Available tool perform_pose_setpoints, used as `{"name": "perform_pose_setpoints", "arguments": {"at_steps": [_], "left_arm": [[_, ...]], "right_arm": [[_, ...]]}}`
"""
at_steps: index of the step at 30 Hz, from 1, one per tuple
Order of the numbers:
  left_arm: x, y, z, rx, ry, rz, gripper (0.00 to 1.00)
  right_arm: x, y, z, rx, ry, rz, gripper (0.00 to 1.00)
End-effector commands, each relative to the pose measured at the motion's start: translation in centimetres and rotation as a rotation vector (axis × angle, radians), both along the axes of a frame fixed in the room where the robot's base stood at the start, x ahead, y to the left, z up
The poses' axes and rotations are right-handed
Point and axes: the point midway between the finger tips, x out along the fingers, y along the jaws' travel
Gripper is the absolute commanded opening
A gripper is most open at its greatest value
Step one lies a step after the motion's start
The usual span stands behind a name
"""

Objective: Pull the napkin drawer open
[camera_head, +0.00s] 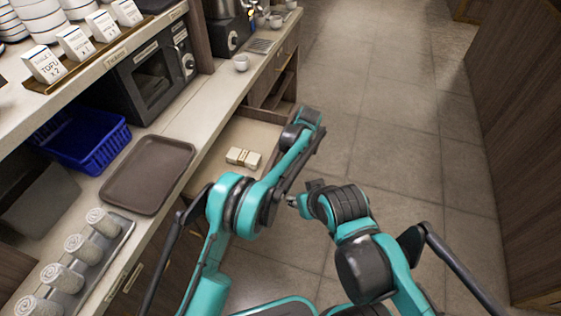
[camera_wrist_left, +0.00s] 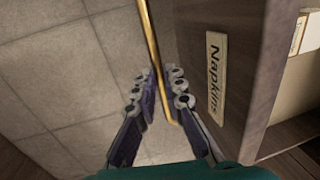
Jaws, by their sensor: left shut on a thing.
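The napkin drawer (camera_head: 258,134) stands pulled out from the counter in the head view, its pale inside showing. A bundle of napkins (camera_head: 243,157) lies in it. In the left wrist view, the dark wood drawer front (camera_wrist_left: 245,45) carries a "Napkins" label (camera_wrist_left: 215,78). A thin brass handle (camera_wrist_left: 150,38) runs beside this front. My left gripper (camera_wrist_left: 158,76) is shut on the handle, one finger on each side of it. In the head view my left arm hides its fingers and the handle. My right gripper (camera_head: 291,201) is out over the floor, small and partly hidden.
A brown tray (camera_head: 148,174), a blue basket (camera_head: 84,140) and a rack of rolled towels (camera_head: 84,249) are on the counter left of the drawer. A white cup (camera_head: 241,63) stands behind it. The tiled floor (camera_head: 400,110) to the right is clear.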

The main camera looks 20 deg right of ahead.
Motion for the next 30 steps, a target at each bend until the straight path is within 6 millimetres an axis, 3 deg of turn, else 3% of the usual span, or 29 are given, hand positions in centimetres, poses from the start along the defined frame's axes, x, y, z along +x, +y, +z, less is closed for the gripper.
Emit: {"name": "perform_pose_setpoints", "arguments": {"at_steps": [16, 17, 19, 30], "left_arm": [[-0.59, -0.82, -0.07, -0.001, 0.0, 0.0, 0.0], [-0.59, -0.82, -0.07, -0.001, 0.0, 0.0, 0.16], [-0.58, -0.82, -0.07, -0.001, 0.0, 0.0, 0.32], [-0.62, -0.88, 0.45, -0.001, -0.001, 0.0, 0.32]], "right_arm": [[0.0, 0.0, 0.06, 0.0, 0.0, 0.0, 0.4], [0.0, 0.0, 0.06, 0.0, 0.0, 0.0, 0.4], [0.0, 0.0, 0.06, 0.0, 0.0, 0.0, 0.4], [0.0, 0.0, 0.07, 0.0, 0.0, 0.0, 0.4]]}}
